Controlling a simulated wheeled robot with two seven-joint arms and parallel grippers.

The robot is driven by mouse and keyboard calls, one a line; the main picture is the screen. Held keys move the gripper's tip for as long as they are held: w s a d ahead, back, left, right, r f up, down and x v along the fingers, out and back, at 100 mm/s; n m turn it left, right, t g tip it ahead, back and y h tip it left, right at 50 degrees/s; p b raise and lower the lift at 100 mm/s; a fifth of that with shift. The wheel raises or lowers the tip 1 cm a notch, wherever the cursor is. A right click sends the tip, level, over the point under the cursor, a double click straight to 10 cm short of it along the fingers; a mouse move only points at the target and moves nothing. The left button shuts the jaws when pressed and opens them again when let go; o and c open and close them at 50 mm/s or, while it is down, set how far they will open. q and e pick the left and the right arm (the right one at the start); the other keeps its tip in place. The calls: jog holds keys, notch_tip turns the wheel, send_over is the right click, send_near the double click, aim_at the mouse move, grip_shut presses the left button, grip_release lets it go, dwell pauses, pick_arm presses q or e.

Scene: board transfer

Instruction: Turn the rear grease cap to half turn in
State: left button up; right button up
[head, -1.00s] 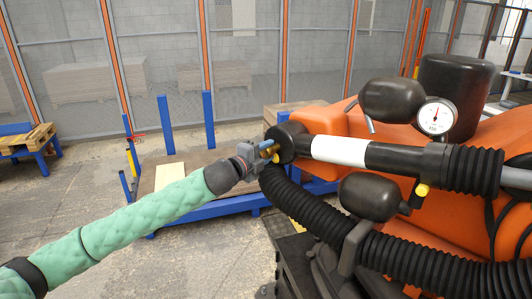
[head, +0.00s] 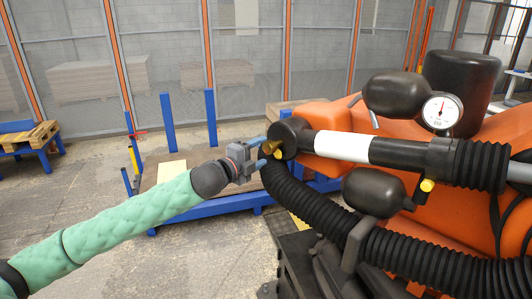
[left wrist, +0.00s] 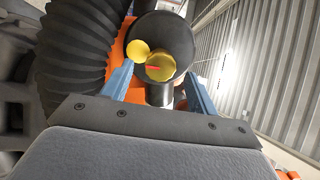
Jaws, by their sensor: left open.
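A yellow grease cap (left wrist: 160,68) with a short red mark sits on the round black end of the handle tube (head: 288,138). In the left wrist view the red mark lies nearly level. A second, smaller yellow piece (left wrist: 138,50) sits beside it at upper left. In the head view the yellow cap (head: 277,153) shows just right of my fingertips. My left gripper (head: 260,152) is open and empty in front of the cap, with a blue finger to each side of it in the wrist view. The fingers look apart from the cap. My right gripper is not in view.
A black ribbed hose (head: 310,212) runs below the cap. A blue rack (head: 215,207) stands behind my gripper; open floor lies left.

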pick_arm(q)
jog(key=shift+b+v, duration=0.3)
jog(key=shift+v, duration=1.35)
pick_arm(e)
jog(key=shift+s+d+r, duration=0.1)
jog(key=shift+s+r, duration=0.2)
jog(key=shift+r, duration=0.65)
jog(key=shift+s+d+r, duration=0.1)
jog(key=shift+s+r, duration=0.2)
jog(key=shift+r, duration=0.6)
